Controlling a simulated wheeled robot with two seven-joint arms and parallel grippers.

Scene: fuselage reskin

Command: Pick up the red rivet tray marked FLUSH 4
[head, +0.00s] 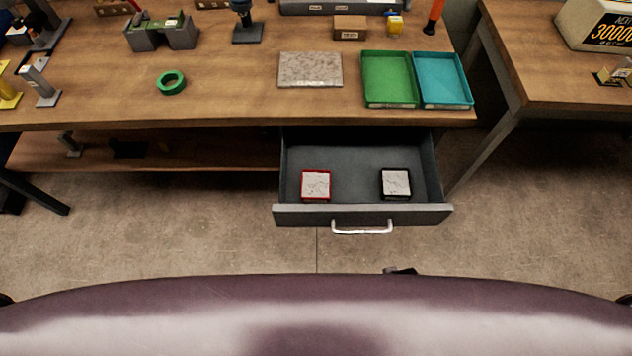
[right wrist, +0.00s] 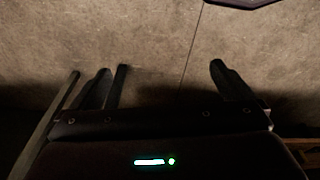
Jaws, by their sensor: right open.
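A red square tray (head: 316,185) with a pale speckled top lies in the left part of the open drawer (head: 363,215). Any marking on it is too small to read. A similar black tray (head: 395,183) lies to its right in the same drawer, apart from it. My right gripper (right wrist: 165,78) is open and empty over bare floor in the right wrist view, its two fingers well apart. In the head view only a small dark part shows past my purple body's edge. My left gripper is not in view.
The drawer hangs under a wooden workbench (head: 220,95) and has a light handle (head: 362,229). On the bench are a green tray (head: 388,78), a teal tray (head: 442,78), a speckled plate (head: 310,70) and green tape (head: 171,82). The floor before the drawer is clear.

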